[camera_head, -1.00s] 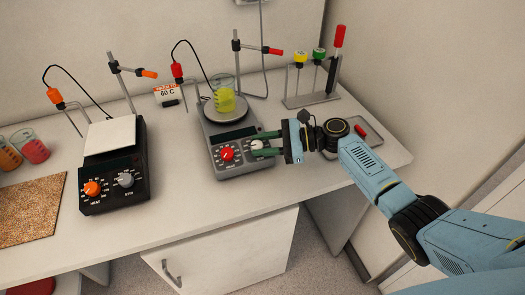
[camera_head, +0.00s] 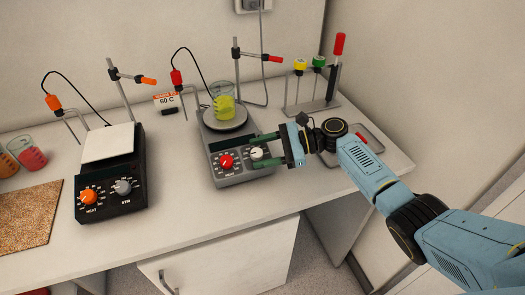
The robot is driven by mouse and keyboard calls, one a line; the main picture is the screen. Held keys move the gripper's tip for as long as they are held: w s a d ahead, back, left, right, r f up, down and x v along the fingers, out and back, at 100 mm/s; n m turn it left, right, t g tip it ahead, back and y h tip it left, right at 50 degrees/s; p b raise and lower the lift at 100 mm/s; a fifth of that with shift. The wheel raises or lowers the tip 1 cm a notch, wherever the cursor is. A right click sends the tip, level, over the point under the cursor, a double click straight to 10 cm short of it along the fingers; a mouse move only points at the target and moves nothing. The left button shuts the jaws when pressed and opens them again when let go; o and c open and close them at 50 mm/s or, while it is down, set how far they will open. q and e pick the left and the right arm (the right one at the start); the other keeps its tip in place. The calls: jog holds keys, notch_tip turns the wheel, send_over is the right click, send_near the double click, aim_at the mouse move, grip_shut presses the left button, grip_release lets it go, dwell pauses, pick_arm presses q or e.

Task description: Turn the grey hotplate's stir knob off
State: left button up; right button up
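The grey hotplate (camera_head: 240,177) stands in the middle of the bench, with a red knob (camera_head: 226,162) and a pale stir knob (camera_head: 257,153) on its front panel. A beaker of yellow-green liquid (camera_head: 223,104) stands on its round plate. My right gripper (camera_head: 262,150) reaches in from the right, its two green fingers apart, one above and one below the stir knob. I cannot tell whether the fingers touch the knob. My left gripper is out of view.
A black hotplate (camera_head: 110,187) with orange and grey knobs stands to the left. A 60 C sign (camera_head: 166,102) stands between the hotplates. Behind are clamp stands (camera_head: 237,73) and a tool rack (camera_head: 318,105). A tray (camera_head: 366,139) lies under my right arm.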

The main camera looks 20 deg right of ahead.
jog(key=v, duration=1.3)
jog(key=shift+d+b, duration=0.25)
jog(key=shift+b, duration=0.15)
